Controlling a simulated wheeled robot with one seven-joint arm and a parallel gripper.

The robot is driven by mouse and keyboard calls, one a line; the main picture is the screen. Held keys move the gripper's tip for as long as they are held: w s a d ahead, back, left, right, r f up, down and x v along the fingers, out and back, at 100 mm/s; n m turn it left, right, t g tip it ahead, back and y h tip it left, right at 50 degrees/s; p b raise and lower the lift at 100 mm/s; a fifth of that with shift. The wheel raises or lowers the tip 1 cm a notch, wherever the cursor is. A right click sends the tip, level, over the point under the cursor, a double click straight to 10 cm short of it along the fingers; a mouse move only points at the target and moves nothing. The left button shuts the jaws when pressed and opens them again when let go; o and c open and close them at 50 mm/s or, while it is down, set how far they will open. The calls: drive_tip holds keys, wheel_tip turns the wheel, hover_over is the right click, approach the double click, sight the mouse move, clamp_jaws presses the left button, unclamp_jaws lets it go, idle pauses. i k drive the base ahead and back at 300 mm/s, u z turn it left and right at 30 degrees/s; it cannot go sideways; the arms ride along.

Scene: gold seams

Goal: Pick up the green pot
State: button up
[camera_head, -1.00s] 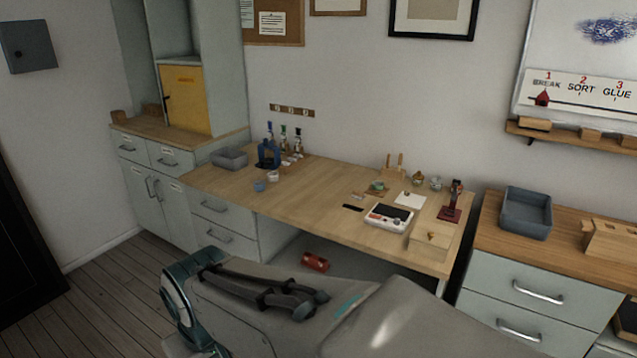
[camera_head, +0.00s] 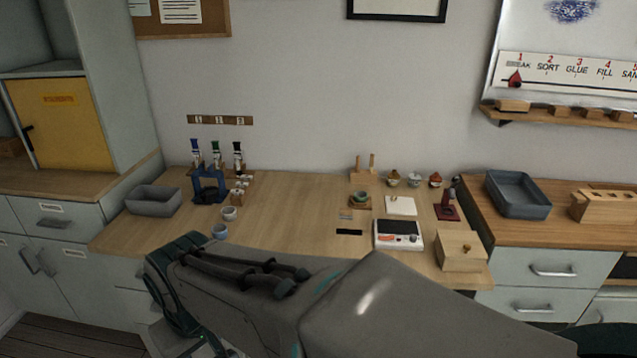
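A small green pot (camera_head: 362,196) sits on a little wooden stand (camera_head: 359,206) on the right half of the wooden workbench (camera_head: 290,210). It looks upright, and nothing touches it from my side. My grey arm crosses the lower part of the view in front of the bench. My gripper does not show, so its state and its distance from the pot are hidden.
Several small lidded pots (camera_head: 414,180) stand at the back right. A white device (camera_head: 398,235), a wooden box (camera_head: 461,251) and a dark red stand (camera_head: 447,208) are nearby. Two cups (camera_head: 229,213) and a grey tray (camera_head: 153,201) are left. The bench's middle is clear.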

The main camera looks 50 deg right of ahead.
sight(360, 196)
drive_tip(key=z, duration=0.75)
drive_tip(key=i, duration=0.8)
drive_tip(key=z, duration=1.3)
drive_tip(key=i, duration=0.25)
drive_tip(key=z, duration=0.15)
